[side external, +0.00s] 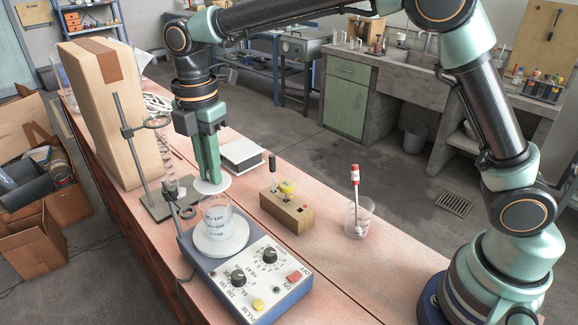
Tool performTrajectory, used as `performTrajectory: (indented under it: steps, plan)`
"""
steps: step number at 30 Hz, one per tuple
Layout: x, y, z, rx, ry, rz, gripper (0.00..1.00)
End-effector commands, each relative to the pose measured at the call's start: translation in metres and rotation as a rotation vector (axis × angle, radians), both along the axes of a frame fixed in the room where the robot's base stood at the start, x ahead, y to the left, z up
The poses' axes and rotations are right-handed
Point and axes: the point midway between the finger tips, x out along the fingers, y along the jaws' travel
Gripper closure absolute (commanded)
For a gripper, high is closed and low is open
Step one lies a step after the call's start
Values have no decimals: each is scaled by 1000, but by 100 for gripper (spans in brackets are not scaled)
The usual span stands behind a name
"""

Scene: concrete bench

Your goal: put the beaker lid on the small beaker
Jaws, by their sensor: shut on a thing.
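My gripper (210,178) points straight down behind the stirrer plate. Its green fingers are closed on a flat white disc, which looks like the beaker lid (222,187). I cannot tell whether the lid touches the bench or hangs just above it. A clear beaker with printed marks (216,212) stands upright and uncovered on the round white top of the stirrer plate (273,272), nearer the camera than the gripper. A second clear beaker (366,222) stands on the bench to the right, with a red-capped white stick in it. I cannot tell for sure which is the small beaker.
A metal stand (126,140) with a ring and glass coil rises left of the gripper. A tall cardboard box (100,115) stands behind it. A wooden block with plugs (287,209) and a white-topped box (243,155) lie to the right.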

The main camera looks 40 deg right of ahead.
Motion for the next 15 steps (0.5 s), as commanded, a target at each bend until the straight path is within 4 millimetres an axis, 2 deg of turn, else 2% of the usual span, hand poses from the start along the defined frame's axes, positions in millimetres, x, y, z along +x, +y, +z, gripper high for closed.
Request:
performTrajectory:
  steps: [15]
  plan:
    - [1, 2, -25, 0, 1, 0, 100]
